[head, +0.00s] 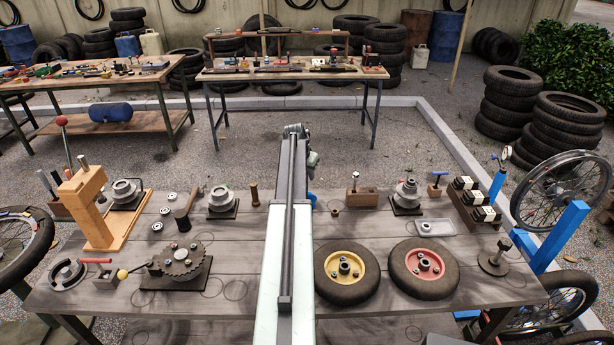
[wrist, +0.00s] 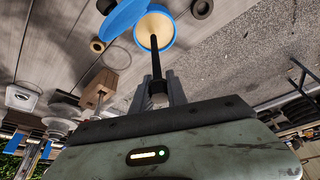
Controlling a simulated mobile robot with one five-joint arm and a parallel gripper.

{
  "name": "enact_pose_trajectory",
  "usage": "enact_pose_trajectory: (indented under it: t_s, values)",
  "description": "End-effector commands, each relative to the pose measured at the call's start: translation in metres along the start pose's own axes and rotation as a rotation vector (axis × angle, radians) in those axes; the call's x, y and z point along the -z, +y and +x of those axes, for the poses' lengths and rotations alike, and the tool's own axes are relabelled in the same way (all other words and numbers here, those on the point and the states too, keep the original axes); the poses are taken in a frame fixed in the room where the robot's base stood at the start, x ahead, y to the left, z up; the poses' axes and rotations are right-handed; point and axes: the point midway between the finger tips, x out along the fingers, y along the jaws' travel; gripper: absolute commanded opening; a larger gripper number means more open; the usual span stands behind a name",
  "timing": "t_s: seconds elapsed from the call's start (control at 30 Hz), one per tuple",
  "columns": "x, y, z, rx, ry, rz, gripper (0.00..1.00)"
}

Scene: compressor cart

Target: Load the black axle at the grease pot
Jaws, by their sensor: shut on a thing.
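My gripper (wrist: 160,88) is shut on the black axle (wrist: 156,68) in the wrist view. The axle is a thin dark rod with a thicker part between the fingers. Its far end overlaps the pale yellow grease in the blue grease pot (wrist: 169,28). I cannot tell whether the tip touches the grease. A blue round lid (wrist: 122,18) lies beside the pot. In the head view, a small piece of blue (head: 312,199) shows behind my arm. My arm hides the gripper and axle there.
A wooden block (head: 361,198) stands right of my arm; a brass piece (head: 254,194) stands to its left. Two wheels, yellow-hubbed (head: 346,270) and red-hubbed (head: 424,267), lie at the front right. A white tray (head: 435,227) sits behind them.

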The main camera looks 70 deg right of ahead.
Motion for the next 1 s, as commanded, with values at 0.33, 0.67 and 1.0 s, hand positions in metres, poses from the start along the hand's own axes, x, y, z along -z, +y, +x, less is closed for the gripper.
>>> enact_pose_trajectory:
  t_s: [0.33, 0.67, 1.0]
  values:
    - [-0.0017, -0.0006, 0.0033, 0.0, 0.0, -0.001, 0.0]
    - [-0.0034, -0.0012, 0.0069, 0.001, 0.0, -0.001, 0.0]
    - [-0.0044, -0.0016, 0.0086, 0.001, 0.0, -0.002, 0.0]
